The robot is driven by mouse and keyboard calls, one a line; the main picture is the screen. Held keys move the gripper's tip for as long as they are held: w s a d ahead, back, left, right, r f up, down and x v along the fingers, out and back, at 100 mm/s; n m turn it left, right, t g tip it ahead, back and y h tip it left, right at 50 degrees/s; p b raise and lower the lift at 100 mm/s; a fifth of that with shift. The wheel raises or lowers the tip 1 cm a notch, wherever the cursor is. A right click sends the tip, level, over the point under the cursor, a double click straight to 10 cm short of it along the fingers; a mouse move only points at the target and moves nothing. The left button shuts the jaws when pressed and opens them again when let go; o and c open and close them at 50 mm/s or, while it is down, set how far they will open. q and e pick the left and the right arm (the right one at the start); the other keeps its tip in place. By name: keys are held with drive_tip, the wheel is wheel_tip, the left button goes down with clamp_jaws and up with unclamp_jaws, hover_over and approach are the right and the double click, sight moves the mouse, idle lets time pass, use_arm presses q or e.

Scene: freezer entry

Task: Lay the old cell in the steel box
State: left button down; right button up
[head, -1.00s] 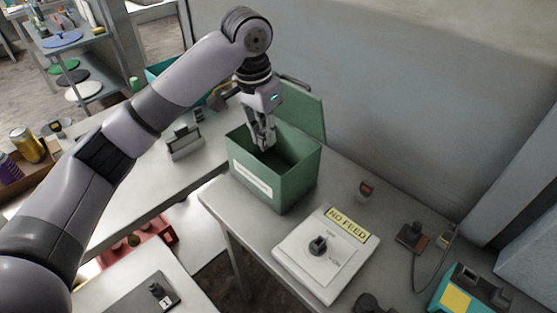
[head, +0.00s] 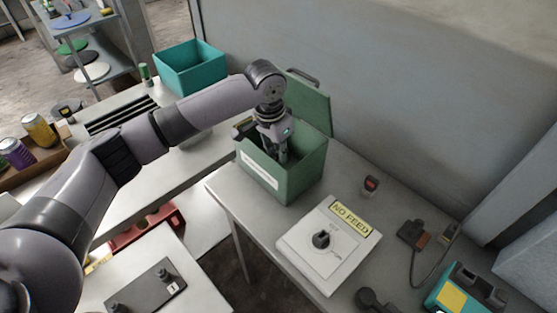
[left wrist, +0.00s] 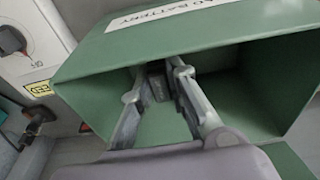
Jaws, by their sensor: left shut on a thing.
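The steel box (head: 292,185) is green, with its hinged lid (head: 308,105) standing open at the back and a white label on its front. It fills much of the left wrist view (left wrist: 85,80), where the label partly reads "BATTERY". My left gripper (head: 282,155) reaches down from above into the open box. In the left wrist view its fingers (left wrist: 160,80) are shut on a small dark block, the old cell (left wrist: 158,88), inside the box walls. I cannot tell whether the cell touches the floor of the box. My right gripper is not in view.
A white switch panel (head: 300,240) with a black knob and a "NO FEED" sign lies right of the box. A teal bin (head: 190,68) stands behind left. A dark plate (head: 145,290) with pegs lies at front left. A teal-and-yellow device (head: 455,300) sits at right.

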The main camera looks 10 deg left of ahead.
use_arm(q)
wheel_tip(320, 180, down, 4)
drive_tip(key=shift+f+p, duration=0.1)
drive_tip(key=shift+p, duration=0.3)
drive_tip(key=shift+f, duration=0.1)
drive_tip(key=shift+f, duration=0.25)
drive_tip(key=shift+f, duration=0.35)
drive_tip(key=c, duration=1.6)
unclamp_jaws()
drive_tip(key=shift+r, duration=0.1)
drive_tip(key=shift+r, duration=0.25)
drive_tip(key=r, duration=0.4)
drive_tip(key=s+r+b, duration=0.1)
drive_tip(key=r, duration=0.3)
drive_tip(key=a+r+b, duration=0.1)
drive_tip(key=r, duration=0.3)
drive_tip(key=shift+s+r, duration=0.2)
drive_tip(key=shift+r, duration=0.05)
